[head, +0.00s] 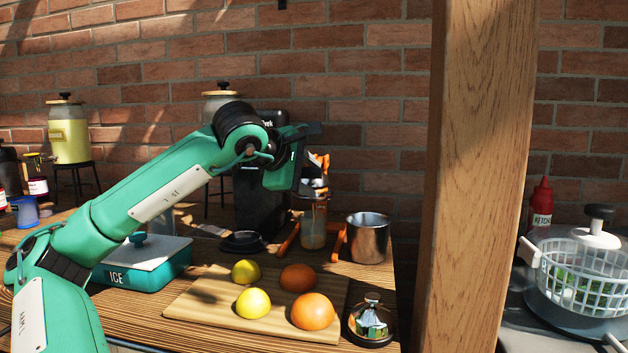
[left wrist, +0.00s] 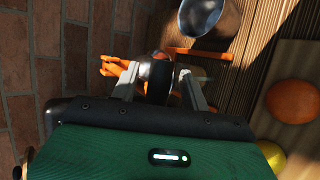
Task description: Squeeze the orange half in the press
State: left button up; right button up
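The press shows in the head view as a metal and orange piece (head: 317,186) above a clear glass (head: 313,228). My left gripper (head: 308,162) is at its top, partly hiding it. In the left wrist view the two fingers of my left gripper (left wrist: 158,78) stand apart, on either side of a dark, metal-rimmed round part (left wrist: 157,72). Whether they touch it is unclear. An orange piece (left wrist: 118,70) lies left of it. I cannot make out an orange half; the press interior is hidden. My right gripper is not in view.
A cutting board (head: 200,307) holds two lemons and two oranges (head: 313,311). A metal pot (head: 368,240) stands right of the press, with a dark machine (head: 262,195) behind left. An ice box (head: 140,265) lies left. A wooden post (head: 484,180) rises at right.

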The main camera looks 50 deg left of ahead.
pick_arm(q)
jog(key=v, duration=1.2)
jog(key=shift+s+r, duration=0.2)
jog(key=shift+s, duration=0.1)
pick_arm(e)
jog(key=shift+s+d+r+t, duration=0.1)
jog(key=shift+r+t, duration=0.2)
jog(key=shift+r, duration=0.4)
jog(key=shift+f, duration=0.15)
